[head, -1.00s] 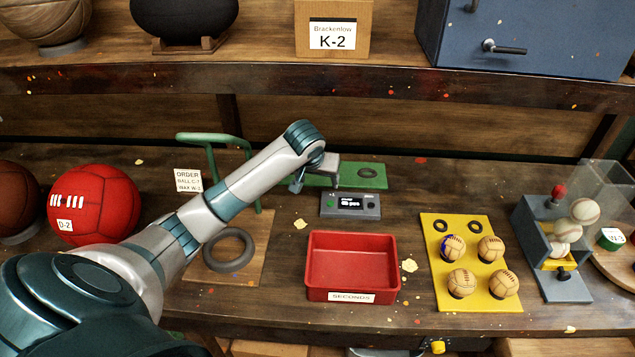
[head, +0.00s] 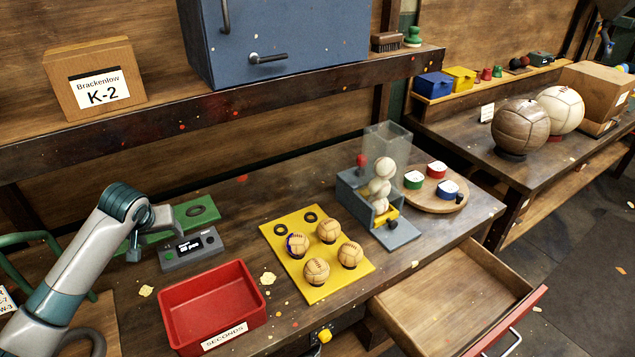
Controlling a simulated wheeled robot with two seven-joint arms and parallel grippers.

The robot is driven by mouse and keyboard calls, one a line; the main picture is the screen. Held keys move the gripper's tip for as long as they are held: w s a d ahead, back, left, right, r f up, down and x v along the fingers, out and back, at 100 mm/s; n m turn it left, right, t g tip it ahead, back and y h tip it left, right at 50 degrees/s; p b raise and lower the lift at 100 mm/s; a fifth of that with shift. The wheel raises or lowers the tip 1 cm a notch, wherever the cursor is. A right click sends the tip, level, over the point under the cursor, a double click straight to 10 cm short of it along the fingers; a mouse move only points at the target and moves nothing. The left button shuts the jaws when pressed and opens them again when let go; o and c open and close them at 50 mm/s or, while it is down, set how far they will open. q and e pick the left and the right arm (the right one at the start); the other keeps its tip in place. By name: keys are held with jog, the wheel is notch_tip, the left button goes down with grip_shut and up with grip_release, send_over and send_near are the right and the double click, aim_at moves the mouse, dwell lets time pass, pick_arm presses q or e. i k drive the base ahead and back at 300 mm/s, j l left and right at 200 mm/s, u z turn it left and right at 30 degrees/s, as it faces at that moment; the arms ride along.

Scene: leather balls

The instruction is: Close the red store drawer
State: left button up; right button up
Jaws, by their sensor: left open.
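The red store drawer (head: 450,299) stands pulled out below the right part of the bench, at the lower right of the head view. Its wooden inside looks empty. Its red front (head: 513,318) with a pale bar handle (head: 512,343) is partly cut off by the bottom edge. My left gripper (head: 143,243) is over the bench by the grey display box, far to the left of the drawer, open and touching nothing that I can make out. My right gripper is out of view.
On the bench are a red SECONDS tray (head: 212,306), a yellow board (head: 317,255) with several small balls, a ball dispenser (head: 378,205) and a round board (head: 433,188) with tins. A second bench (head: 520,180) stands at the right. Floor (head: 585,275) is open beside the drawer.

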aim_at(462, 303)
jog(key=k+z, duration=0.2)
jog(key=z, duration=0.3)
jog(key=k+l+z, duration=0.15)
jog(key=z, duration=0.3)
jog(key=i+j+z, duration=0.4)
jog(key=k, duration=0.1)
